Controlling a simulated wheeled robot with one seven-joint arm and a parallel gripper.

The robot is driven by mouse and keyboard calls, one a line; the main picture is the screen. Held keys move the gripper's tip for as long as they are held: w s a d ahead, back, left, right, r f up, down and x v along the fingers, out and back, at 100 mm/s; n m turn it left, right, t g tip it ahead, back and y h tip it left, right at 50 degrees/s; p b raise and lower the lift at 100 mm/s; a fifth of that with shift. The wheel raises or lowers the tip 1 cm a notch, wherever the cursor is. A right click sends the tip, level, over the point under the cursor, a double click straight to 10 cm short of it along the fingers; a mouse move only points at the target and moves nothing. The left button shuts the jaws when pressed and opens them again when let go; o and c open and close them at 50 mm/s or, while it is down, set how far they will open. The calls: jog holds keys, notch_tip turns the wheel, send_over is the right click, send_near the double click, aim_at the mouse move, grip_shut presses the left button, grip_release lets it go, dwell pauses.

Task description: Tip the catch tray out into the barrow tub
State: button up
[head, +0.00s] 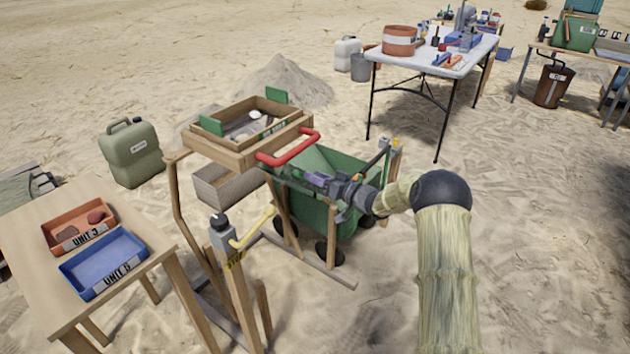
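A wooden screen frame (232,153) with green end plates and a red handle (292,150) sits on a wooden stand, holding several pale and dark pieces. Below it is a shallow grey-brown box (228,188), which looks like the catch tray; its inside is mostly hidden by the frame. The green barrow tub (345,165) stands to the right of both, on dark wheels, partly covered by my arm. My gripper (280,172) is over the tub's left part, just below the red handle in the picture. Whether it touches anything or is open is too small to tell.
A post with a yellow lever (255,229) stands in front of the tub. A wooden table (60,275) at left holds a red tray (78,226) and a blue tray (103,263). A sand heap (285,80) lies behind.

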jog(key=shift+s+a+f, duration=0.15)
jog(key=shift+a, duration=0.1)
jog(key=shift+s, duration=0.1)
jog(key=shift+s+d, duration=0.15)
jog(key=shift+d, duration=0.1)
jog(key=p+v, duration=0.2)
jog(key=v, duration=1.4)
jog(key=shift+d, duration=0.4)
jog(key=shift+s, duration=0.1)
